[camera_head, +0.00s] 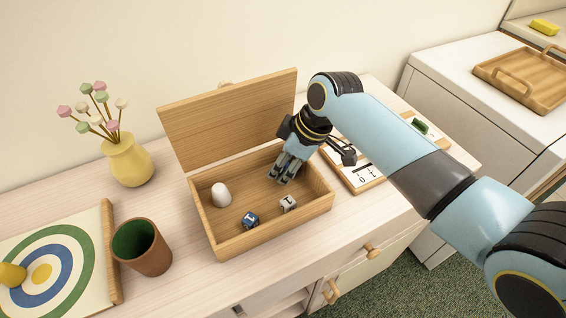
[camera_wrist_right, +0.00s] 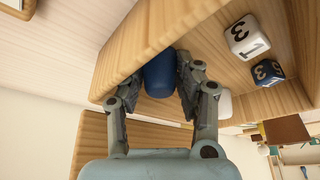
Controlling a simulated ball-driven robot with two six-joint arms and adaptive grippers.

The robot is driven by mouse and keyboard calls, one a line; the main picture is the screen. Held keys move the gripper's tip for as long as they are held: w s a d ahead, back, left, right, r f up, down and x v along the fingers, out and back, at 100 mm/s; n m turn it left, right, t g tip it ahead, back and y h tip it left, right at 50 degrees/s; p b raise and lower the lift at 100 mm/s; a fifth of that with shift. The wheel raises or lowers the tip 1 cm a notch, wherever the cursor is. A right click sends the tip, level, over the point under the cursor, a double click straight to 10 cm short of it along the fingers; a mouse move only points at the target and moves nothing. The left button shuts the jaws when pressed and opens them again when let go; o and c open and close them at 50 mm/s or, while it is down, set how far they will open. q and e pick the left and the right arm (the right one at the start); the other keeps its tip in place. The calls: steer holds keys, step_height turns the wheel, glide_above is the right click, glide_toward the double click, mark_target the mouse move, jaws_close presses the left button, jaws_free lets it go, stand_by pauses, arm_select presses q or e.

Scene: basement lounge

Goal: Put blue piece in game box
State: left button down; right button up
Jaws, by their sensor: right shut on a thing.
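My right gripper (camera_head: 287,168) reaches down into the open wooden game box (camera_head: 262,236), near its back right corner. In the right wrist view the gripper (camera_wrist_right: 166,82) is shut on the blue piece (camera_wrist_right: 160,75), a rounded dark blue peg held between the fingers close to a wooden wall of the box. In the head view the blue piece is hidden by the fingers. Inside the box are a white piece (camera_head: 221,194), a blue die (camera_head: 250,219) and a white die (camera_head: 288,203). The lid (camera_head: 228,118) stands open at the back. My left gripper is not seen.
A brown cup (camera_head: 143,247) with a green inside stands left of the box. A yellow vase (camera_head: 127,160) with flowers stands behind it. A framed number board (camera_head: 352,170) lies right of the box.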

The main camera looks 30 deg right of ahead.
steer(key=o, duration=0.6)
steer(key=shift+c, duration=0.2)
steer(key=v, duration=1.2)
steer(key=shift+p, duration=0.45)
